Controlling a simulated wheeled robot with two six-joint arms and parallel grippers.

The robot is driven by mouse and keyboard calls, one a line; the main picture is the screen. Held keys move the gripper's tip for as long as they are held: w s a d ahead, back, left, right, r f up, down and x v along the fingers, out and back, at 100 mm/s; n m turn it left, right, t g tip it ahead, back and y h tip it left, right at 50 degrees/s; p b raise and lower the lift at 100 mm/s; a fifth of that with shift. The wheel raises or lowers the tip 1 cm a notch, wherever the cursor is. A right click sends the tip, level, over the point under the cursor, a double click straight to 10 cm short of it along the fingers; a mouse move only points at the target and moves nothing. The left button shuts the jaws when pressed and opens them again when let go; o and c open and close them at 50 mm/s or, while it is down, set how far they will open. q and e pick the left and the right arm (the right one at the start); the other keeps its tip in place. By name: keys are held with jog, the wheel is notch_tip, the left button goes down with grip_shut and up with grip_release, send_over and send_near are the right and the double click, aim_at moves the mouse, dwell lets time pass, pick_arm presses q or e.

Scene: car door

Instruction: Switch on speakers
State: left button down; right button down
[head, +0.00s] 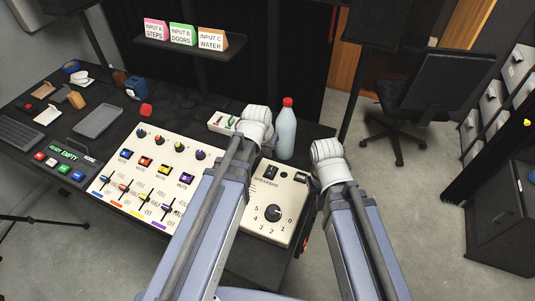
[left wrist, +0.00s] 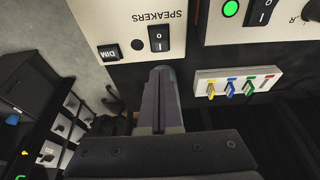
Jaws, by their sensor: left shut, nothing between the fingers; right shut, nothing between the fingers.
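The cream speakers panel (head: 257,225) lies at the right of the desk, with a large black dial (head: 272,213) and small black switches along its far edge. In the left wrist view the panel is upside down: it shows a black rocker switch (left wrist: 166,38), a dark round lamp (left wrist: 137,45) and a DIM button (left wrist: 108,51). My left gripper (left wrist: 163,72) is shut and empty, its tip just below the rocker in the picture; contact cannot be told. In the head view my arm hides its fingers. My right arm is beside the panel; its fingers are hidden.
The mixer panel (head: 130,170) with knobs and sliders adjoins on the left. Its lamp (left wrist: 231,8) glows green. A small box with coloured switches (head: 222,122) and a red-capped bottle (head: 285,130) stand behind the panels. A chair (head: 425,95) is at the right.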

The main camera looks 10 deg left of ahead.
aim_at(272, 168)
pick_arm(q)
jog(key=b+x, duration=1)
jog(key=x, duration=0.1)
jog(key=shift+f, duration=0.4)
jog(key=shift+w, duration=0.1)
jog(key=shift+w+d+f, duration=0.1)
jog(key=shift+w+f, duration=0.05)
jog(key=shift+w, duration=0.1)
jog(key=shift+f+g, duration=0.1)
jog(key=shift+g, duration=0.2)
jog(key=shift+s, duration=0.25)
jog(key=shift+s, duration=0.65)
jog(key=shift+r, duration=0.2)
